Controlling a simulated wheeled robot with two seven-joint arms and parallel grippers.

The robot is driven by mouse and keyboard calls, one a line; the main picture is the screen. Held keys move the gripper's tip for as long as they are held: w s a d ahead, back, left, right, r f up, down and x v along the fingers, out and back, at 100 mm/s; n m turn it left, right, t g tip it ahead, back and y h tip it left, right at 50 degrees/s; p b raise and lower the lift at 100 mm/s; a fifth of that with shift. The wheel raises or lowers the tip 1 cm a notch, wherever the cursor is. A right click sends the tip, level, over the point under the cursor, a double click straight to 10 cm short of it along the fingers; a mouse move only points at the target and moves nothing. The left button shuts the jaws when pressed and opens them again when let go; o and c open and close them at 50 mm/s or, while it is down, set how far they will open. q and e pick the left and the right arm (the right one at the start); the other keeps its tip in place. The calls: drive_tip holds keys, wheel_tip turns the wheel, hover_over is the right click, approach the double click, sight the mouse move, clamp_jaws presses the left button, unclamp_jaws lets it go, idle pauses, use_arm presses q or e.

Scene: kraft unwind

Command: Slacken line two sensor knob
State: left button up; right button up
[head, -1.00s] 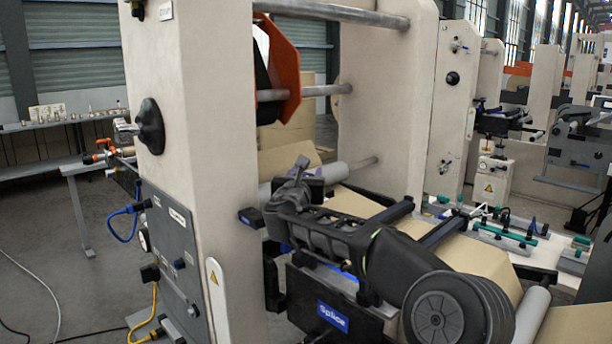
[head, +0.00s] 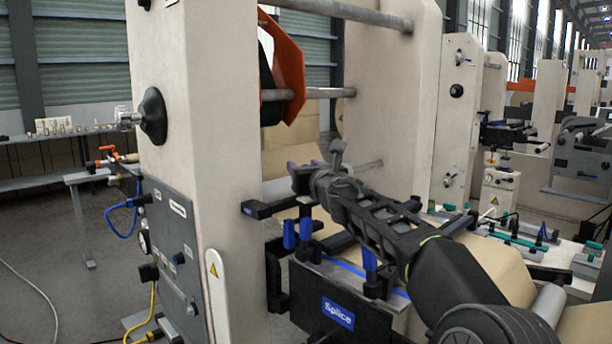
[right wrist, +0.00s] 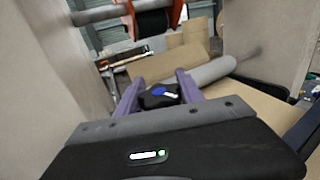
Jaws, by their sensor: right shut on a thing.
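My right gripper (head: 304,172) reaches in from the lower right, between the two pale uprights and above the splice table (head: 325,313). In the right wrist view, a black knob (right wrist: 160,97) with a blue mark on top sits between the purple fingers of this gripper (right wrist: 159,80), which is shut on it. I cannot read which line the knob belongs to. My left gripper is not in view.
The near upright (head: 185,120) stands close left of my right gripper. A bracket (head: 262,209) and blue-handled clamps (head: 297,233) lie below it. A grey roller (right wrist: 208,72) and brown web are beyond. An orange guard (head: 287,65) hangs above.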

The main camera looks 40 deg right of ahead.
drive_tip(key=shift+w+a+f+n+y, duration=0.1)
drive_tip(key=shift+f+n+y, duration=0.2)
drive_tip(key=shift+y, duration=0.2)
drive_tip(key=shift+b, duration=0.3)
drive_tip(key=o, duration=1.3)
drive_tip(key=shift+r, duration=0.1)
